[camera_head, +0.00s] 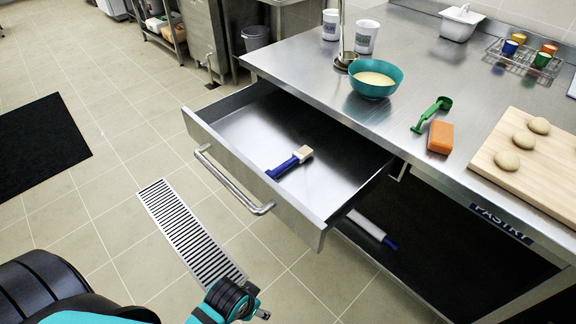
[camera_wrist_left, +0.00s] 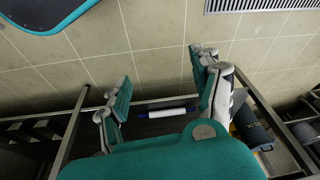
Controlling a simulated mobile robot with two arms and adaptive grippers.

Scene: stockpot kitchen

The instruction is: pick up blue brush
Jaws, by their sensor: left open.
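The blue brush (camera_head: 284,168) has a blue handle and a pale bristle head. It lies flat inside the open drawer (camera_head: 240,128) in the head view, with nothing touching it but the drawer floor. My left gripper (camera_wrist_left: 161,84) shows in the left wrist view with its fingers wide apart and nothing between them. The brush is not clearly visible in that view. In the head view, a part of my left arm shows low in front of the drawer, but the fingers cannot be made out. My right gripper is in neither view.
A white rolling pin with blue ends (camera_head: 367,226) lies on the dark lower shelf; it also shows in the left wrist view (camera_wrist_left: 166,113). On the steel counter stand a teal bowl (camera_head: 374,88), a green scoop (camera_head: 432,113), an orange block (camera_head: 440,137) and a dough board (camera_head: 480,166).

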